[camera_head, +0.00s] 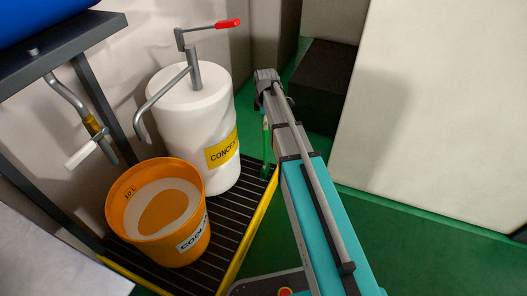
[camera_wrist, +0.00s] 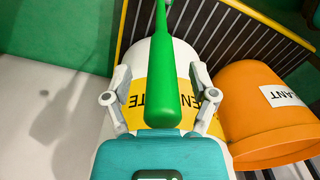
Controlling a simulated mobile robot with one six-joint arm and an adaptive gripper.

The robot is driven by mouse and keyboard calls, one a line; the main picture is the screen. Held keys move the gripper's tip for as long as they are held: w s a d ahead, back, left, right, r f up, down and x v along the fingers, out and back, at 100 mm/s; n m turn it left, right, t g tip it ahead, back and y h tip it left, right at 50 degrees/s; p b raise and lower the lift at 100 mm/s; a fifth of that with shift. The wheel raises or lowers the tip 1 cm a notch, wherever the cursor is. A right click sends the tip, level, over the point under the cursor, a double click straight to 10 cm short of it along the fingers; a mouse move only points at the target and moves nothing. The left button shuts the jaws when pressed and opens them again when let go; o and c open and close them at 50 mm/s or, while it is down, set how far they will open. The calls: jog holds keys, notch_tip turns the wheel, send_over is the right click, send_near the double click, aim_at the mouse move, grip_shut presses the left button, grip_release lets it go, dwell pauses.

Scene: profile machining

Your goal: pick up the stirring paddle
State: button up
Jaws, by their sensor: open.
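The green stirring paddle (camera_head: 266,140) stands roughly upright beside the white drum in the head view, below my arm's end. Its lower end is near the yellow edge of the grating. In the wrist view the green paddle (camera_wrist: 166,70) runs from the top edge down to my gripper's teal body. My gripper (camera_wrist: 160,88) is open, with one finger on each side of the paddle and a visible gap on both sides. In the head view my gripper (camera_head: 263,92) is small and partly hidden by my arm.
The white drum (camera_head: 185,120) with a red-handled pump stands left of the paddle. An orange coolant bucket (camera_head: 167,245) is in front of it on the slatted grating (camera_head: 228,218). A valve pipe (camera_head: 75,105) hangs at the left. A dark block (camera_head: 322,85) and pale cabinet (camera_head: 440,120) stand right.

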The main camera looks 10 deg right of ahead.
jog(key=shift+f, duration=0.25)
jog(key=shift+c, duration=0.2)
dwell(0.3)
grip_shut()
